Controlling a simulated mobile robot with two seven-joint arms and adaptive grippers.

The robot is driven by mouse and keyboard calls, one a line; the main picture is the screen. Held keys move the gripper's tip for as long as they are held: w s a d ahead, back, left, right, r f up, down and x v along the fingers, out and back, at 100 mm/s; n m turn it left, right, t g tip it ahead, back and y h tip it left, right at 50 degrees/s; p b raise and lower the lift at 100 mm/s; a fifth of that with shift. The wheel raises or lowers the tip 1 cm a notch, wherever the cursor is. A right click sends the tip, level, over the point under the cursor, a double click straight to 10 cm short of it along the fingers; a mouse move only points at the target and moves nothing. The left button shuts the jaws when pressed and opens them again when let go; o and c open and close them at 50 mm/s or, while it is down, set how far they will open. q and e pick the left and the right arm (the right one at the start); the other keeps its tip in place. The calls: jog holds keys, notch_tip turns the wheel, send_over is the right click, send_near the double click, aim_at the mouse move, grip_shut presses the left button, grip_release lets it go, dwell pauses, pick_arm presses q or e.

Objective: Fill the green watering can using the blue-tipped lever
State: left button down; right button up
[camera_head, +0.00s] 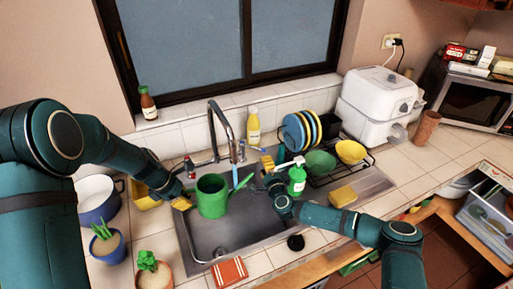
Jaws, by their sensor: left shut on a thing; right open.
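The green watering can (211,201) is over the left part of the metal sink, upright, with its thin spout pointing right. My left gripper (182,203) is shut on the can at its left side. The curved metal faucet (229,118) stands behind the can, and its outlet end appears above the can's opening. The blue-tipped lever (258,149) is right of the faucet. A red-tipped lever (189,165) is on the left. No water is visible.
A green soap bottle (297,178) stands close to the right of my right gripper. A dish rack with plates (302,131) and bowls (321,163) is further right. A yellow bottle (254,126) stands behind the lever. Pots and plants crowd the left counter.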

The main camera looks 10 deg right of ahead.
aim_at(258, 150)
jog(key=w, duration=0.4)
jog(key=w+a, duration=0.1)
jog(key=w, duration=0.2)
jog(key=w+a, duration=0.1)
jog(key=w, duration=0.3)
jog(key=shift+w+a, duration=0.15)
jog(key=shift+w, duration=0.15)
jog(key=shift+r, duration=0.1)
grip_shut()
